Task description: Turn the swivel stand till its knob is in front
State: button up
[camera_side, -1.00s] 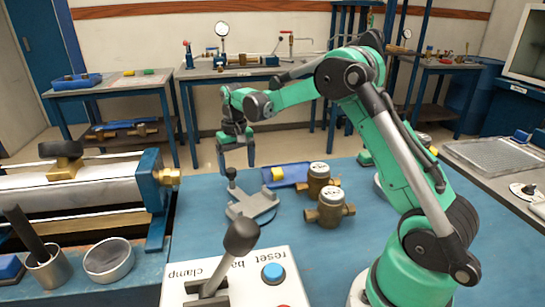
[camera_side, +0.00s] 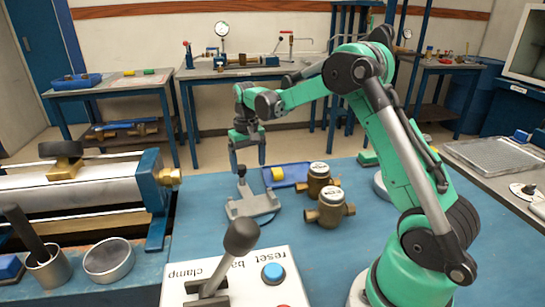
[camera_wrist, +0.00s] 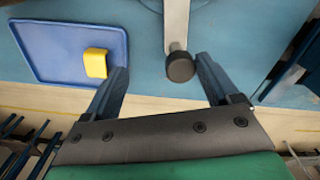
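The swivel stand (camera_side: 262,206) is a grey plate on the blue bench, with an arm on its left side. Its dark knob (camera_side: 241,170) stands on a short post at the stand's far left. In the wrist view the knob (camera_wrist: 180,67) is a black round cap at the end of a grey arm (camera_wrist: 176,25). My gripper (camera_side: 248,158) is open just above the knob. In the wrist view the knob lies between the fingertips (camera_wrist: 160,65), close to the right finger; I cannot tell if they touch. A wide gap separates it from the left finger.
A blue tray (camera_side: 295,174) with a yellow block (camera_side: 278,174) lies right of the knob. Two brass meters (camera_side: 330,210) stand right of the stand. A white control box (camera_side: 250,280) with a lever is in the foreground. A clamp bench (camera_side: 100,190) is at left.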

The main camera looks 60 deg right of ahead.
jog(key=shift+o, duration=1.4)
jog(key=shift+r, duration=2.75)
jog(key=shift+w+a+r+m, duration=0.3)
jog(key=shift+a+r+m, duration=0.05)
jog(key=shift+r+m, duration=0.25)
jog(key=shift+w+a+r+m, duration=0.25)
jog(key=shift+a+r+m, duration=0.1)
jog(key=shift+r+m, duration=0.25)
jog(key=shift+f, duration=2.8)
jog(key=shift+f, duration=0.2)
jog(key=shift+f, duration=0.95)
